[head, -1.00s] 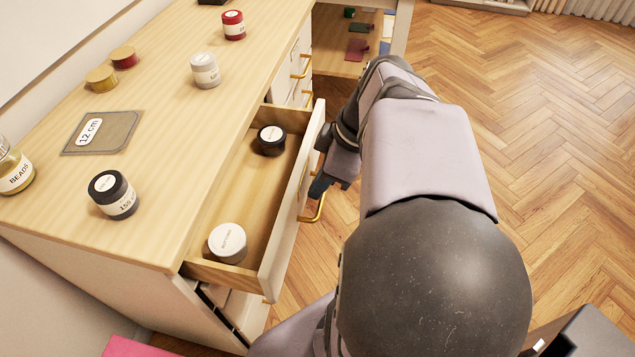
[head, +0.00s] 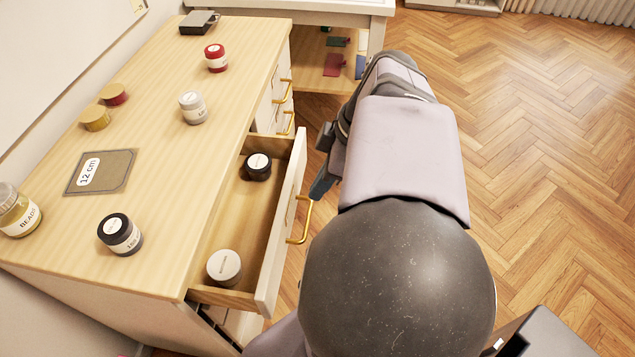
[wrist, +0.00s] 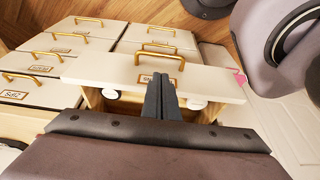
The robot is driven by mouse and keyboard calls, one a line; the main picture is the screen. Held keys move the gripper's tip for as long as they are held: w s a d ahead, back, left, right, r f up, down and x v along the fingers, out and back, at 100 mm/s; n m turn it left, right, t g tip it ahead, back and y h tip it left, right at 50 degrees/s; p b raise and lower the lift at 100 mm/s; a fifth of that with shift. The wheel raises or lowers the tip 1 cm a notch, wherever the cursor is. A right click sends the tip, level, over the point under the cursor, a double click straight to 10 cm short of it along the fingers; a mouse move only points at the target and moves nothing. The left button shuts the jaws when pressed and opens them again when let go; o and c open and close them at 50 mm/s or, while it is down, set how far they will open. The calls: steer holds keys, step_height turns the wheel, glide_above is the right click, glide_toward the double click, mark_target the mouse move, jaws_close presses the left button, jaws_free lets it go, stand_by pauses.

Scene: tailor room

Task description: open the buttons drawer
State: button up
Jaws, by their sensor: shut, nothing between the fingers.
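A drawer (head: 279,235) in the wooden-topped cabinet stands pulled out, with a white front and gold handle (head: 303,222). A dark-lidded jar (head: 258,166) and a white-lidded jar (head: 224,266) stand inside it. My gripper (head: 322,186) is beside the outer face of the drawer front, apart from the handle. In the wrist view the shut, empty fingers (wrist: 161,84) overlap the drawer's label (wrist: 156,80), just short of the handle (wrist: 160,57) in the picture. The label is partly hidden and I cannot read it, so I cannot confirm that this is the buttons drawer.
Several jars, including a red one (head: 215,58) and a black-lidded one (head: 120,234), and a 12 cm card (head: 101,171) are on the cabinet top (head: 165,160). Other closed drawers (wrist: 53,66) show in the wrist view. The wooden floor (head: 530,150) to the right is open.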

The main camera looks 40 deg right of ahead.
steer(key=o, duration=0.5)
steer(key=shift+o, duration=0.4)
steer(key=shift+d+p, duration=0.2)
steer(key=shift+p, duration=0.1)
steer(key=s+d+n+g+h+p, duration=0.1)
steer(key=d+n+g+h+p, duration=0.4)
steer(key=d+p, duration=1.1)
steer(key=w+a+f+n+t+y+p, duration=0.2)
steer(key=a+n+t+y+p, duration=0.2)
steer(key=a+n+p, duration=1.05)
step_height(320, 180, down, 8)
steer(key=w+a+m+b, duration=0.1)
steer(key=a+b, duration=0.1)
steer(key=shift+w+a+r, duration=0.2)
steer(key=shift+r, duration=0.05)
steer(key=shift+m, duration=0.25)
steer(key=shift+c, duration=0.3)
jaws_close()
